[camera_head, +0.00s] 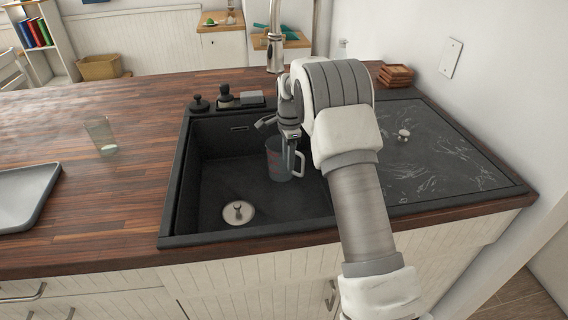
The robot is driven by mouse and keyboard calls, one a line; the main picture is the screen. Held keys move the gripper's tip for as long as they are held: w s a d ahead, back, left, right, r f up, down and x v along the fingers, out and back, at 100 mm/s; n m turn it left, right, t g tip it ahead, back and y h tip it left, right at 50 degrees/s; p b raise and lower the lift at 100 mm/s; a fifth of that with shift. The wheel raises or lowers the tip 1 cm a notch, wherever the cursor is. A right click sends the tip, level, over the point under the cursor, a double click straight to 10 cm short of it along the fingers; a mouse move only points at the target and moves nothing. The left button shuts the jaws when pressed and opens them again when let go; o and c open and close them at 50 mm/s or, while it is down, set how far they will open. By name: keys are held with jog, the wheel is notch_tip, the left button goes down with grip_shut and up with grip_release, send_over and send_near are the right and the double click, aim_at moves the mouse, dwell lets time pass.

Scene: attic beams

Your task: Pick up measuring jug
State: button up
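The measuring jug (276,158) is a clear, bluish jug with red markings and a white handle on its right side. It stands upright inside the dark sink basin (212,172), towards the right wall.
A tall faucet (275,40) rises behind the basin. Soap fittings (226,97) line its back edge. A drinking glass (101,135) and a grey tray (25,195) stand on the wooden counter at left. The dark drainboard (440,150) at right is mostly clear.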

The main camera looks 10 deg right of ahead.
send_over(287, 180)
notch_tip(287, 180, down, 4)
jog(key=shift+f+b, duration=0.25)
jog(key=shift+b, duration=0.2)
jog(key=shift+s, duration=0.1)
grip_shut()
jog(key=shift+r, duration=0.1)
dwell(0.8)
